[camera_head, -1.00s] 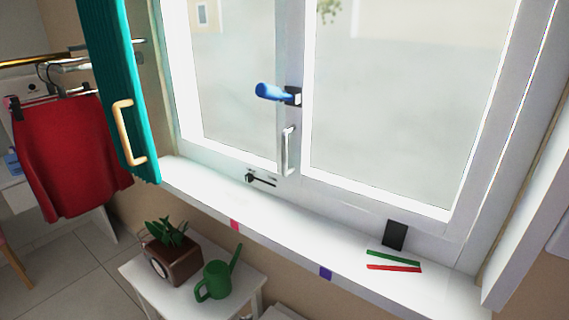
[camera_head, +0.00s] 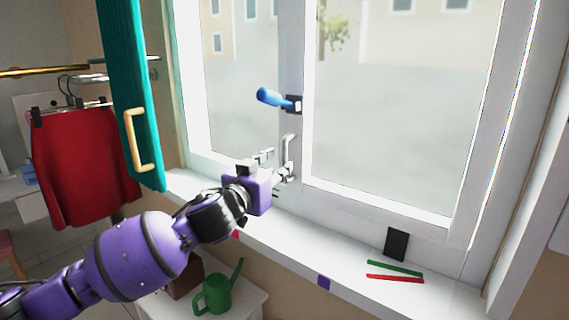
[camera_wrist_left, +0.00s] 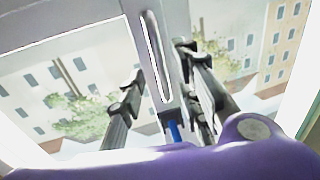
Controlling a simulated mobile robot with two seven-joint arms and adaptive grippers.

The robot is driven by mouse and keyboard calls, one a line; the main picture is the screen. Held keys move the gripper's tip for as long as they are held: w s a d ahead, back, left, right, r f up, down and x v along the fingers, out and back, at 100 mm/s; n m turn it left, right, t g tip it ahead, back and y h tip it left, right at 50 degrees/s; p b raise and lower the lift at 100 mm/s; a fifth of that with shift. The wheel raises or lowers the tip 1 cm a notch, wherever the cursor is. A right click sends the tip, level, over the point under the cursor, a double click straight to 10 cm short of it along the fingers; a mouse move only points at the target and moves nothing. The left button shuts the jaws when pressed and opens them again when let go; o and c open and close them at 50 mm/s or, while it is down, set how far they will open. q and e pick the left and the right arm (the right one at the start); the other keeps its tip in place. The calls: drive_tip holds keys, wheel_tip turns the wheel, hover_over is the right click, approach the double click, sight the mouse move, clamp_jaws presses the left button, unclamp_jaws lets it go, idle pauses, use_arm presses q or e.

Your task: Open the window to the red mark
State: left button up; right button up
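The white-framed window (camera_head: 292,220) has two panes and looks closed. A silver bar handle (camera_head: 286,152) stands upright low on its middle frame, below a blue lever (camera_head: 268,97) pointing left. My left gripper (camera_head: 275,165) is open at the bar handle. In the left wrist view the bar handle (camera_wrist_left: 153,50) shows between the spread fingers of the left gripper (camera_wrist_left: 160,66); I cannot tell whether they touch it. On the sill at the right lie a red strip (camera_head: 395,278) and, behind it, a green strip (camera_head: 395,267). My right gripper is not in view.
A teal shutter (camera_head: 130,80) with a wooden handle stands open at the left. A green watering can (camera_head: 217,293) stands below. Red clothing (camera_head: 72,165) hangs at the left.

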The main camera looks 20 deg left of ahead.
sight(284, 163)
use_arm(q)
drive_tip(key=w, duration=0.5)
drive_tip(key=shift+d, duration=0.3)
drive_tip(key=shift+c, duration=0.2)
clamp_jaws()
drive_tip(key=shift+d, duration=0.1)
